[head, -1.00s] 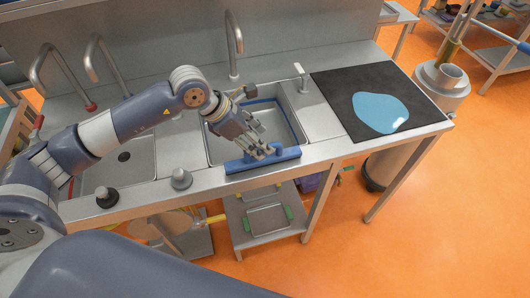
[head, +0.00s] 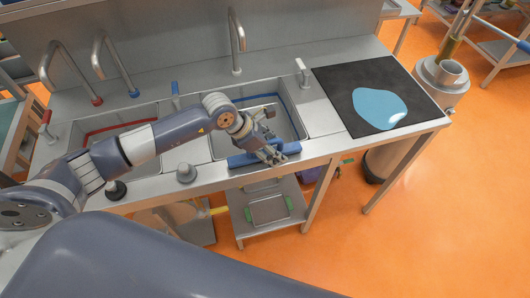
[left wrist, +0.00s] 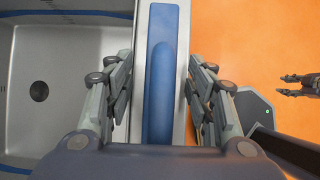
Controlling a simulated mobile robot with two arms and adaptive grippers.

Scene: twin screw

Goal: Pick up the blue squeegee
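The blue squeegee (head: 237,161) lies along the front rim of the right sink basin. My left gripper (head: 274,156) is over it, hiding part of its middle. In the left wrist view the squeegee (left wrist: 160,75) runs lengthwise between the fingers of my left gripper (left wrist: 160,85). The fingers are apart, one on each side of it; I see no clear grip. My right gripper (left wrist: 300,85) shows at the right edge of the left wrist view, over the orange floor, with its fingers apart and empty. It is not visible in the head view.
A black board (head: 345,112) with a light blue puddle (head: 380,107) lies right of the basins. Taps stand along the back. A grey knob (head: 186,172) and a black knob (head: 115,190) stand on the front edge. Open orange floor (head: 440,220) lies in front.

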